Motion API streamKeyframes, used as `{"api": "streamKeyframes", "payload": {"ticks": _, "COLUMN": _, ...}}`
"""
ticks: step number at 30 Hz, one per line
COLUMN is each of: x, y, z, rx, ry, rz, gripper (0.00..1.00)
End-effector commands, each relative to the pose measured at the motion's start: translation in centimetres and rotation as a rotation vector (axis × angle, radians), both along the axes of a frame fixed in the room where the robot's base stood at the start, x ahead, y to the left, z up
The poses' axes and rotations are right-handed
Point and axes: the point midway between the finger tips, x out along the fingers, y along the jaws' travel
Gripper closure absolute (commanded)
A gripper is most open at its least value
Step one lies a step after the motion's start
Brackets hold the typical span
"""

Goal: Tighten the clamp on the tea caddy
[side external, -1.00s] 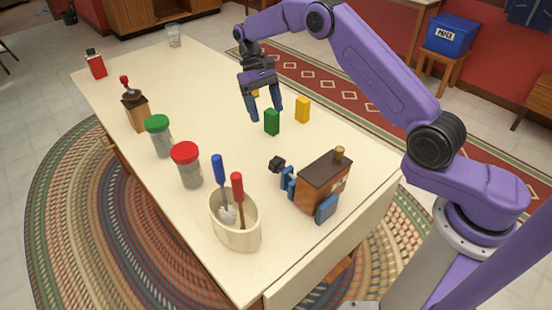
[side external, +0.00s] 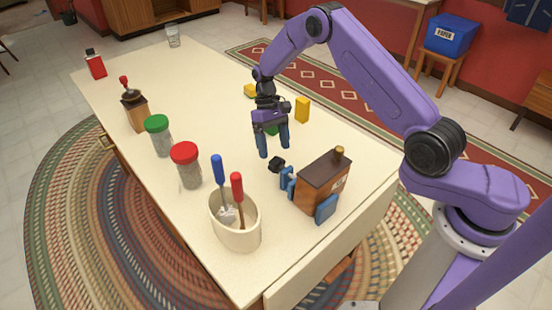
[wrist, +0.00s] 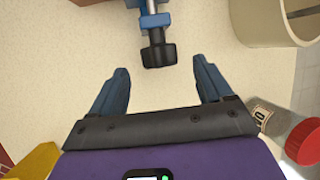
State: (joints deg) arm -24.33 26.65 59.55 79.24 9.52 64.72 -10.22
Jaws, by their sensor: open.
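The tea caddy (side external: 318,184) is a brown box with a dark lid and a brass-coloured knob, near the table's right edge. A blue clamp (side external: 325,209) sits around its lower part. The clamp's black knob (side external: 277,164) points toward the table's middle; it also shows in the wrist view (wrist: 158,51), on a metal screw from the blue clamp body (wrist: 150,20). My gripper (side external: 274,150) is open and empty above the table, just beyond the knob. In the wrist view the knob lies ahead of and between my two blue fingers (wrist: 160,82), not touching them.
A cream crock (side external: 235,232) with blue- and red-handled tools stands left of the caddy. Jars with red (side external: 187,165) and green (side external: 158,135) lids stand farther left. A yellow block (side external: 302,109) stands behind my gripper.

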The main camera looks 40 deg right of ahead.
Motion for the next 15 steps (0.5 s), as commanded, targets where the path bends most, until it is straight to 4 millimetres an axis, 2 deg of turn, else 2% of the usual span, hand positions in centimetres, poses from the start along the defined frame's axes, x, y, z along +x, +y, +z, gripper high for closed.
{"api": "streamKeyframes", "payload": {"ticks": 6, "x": -1.3, "y": 0.5, "z": -2.9, "rx": 0.000, "ry": 0.002, "rz": 0.000, "gripper": 0.21}}
{"api": "streamKeyframes", "payload": {"ticks": 15, "x": -1.8, "y": 0.8, "z": -4.2, "rx": 0.000, "ry": 0.000, "rz": 0.001, "gripper": 0.21}}
